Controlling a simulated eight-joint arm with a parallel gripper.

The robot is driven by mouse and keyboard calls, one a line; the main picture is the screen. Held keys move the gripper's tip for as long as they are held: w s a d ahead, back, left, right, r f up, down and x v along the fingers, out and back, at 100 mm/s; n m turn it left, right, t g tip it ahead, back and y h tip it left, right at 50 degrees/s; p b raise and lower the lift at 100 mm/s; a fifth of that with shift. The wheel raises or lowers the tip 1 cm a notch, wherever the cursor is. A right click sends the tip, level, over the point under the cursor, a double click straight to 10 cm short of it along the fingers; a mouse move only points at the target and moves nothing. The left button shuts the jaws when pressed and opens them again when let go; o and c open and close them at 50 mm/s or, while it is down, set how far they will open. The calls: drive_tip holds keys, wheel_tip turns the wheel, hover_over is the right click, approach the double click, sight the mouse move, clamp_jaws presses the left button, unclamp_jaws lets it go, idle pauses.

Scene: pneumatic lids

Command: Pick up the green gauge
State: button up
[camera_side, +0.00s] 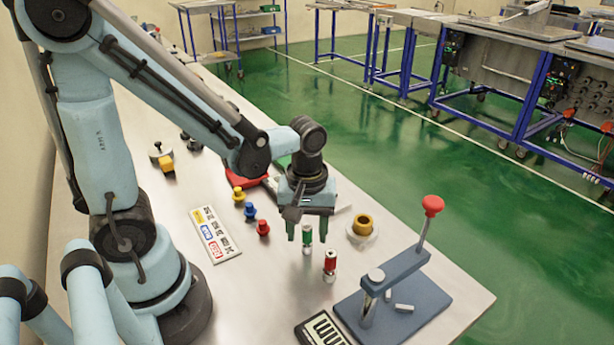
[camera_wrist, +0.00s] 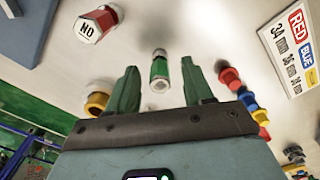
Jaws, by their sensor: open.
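The green gauge (camera_side: 307,238) is a small green and silver cylinder standing upright on the table; in the wrist view it shows between my fingers (camera_wrist: 159,70). My gripper (camera_side: 306,229) points down over it, with one green finger on each side. In the wrist view the fingers (camera_wrist: 160,72) are spread apart, with a gap between each finger and the gauge. Nothing is held. In the side view the fingers partly surround the gauge's upper part; whether they touch it cannot be told.
A red gauge (camera_side: 330,264) stands close by, nearer the blue-grey lever press (camera_side: 390,303). A yellow ring (camera_side: 362,225) sits to the right. Red, blue and yellow pieces (camera_side: 250,211) stand left, beside a label card (camera_side: 215,235). A black-framed panel (camera_side: 320,330) lies at the front.

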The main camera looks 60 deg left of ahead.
clamp_jaws()
idle(0.3)
idle(0.3)
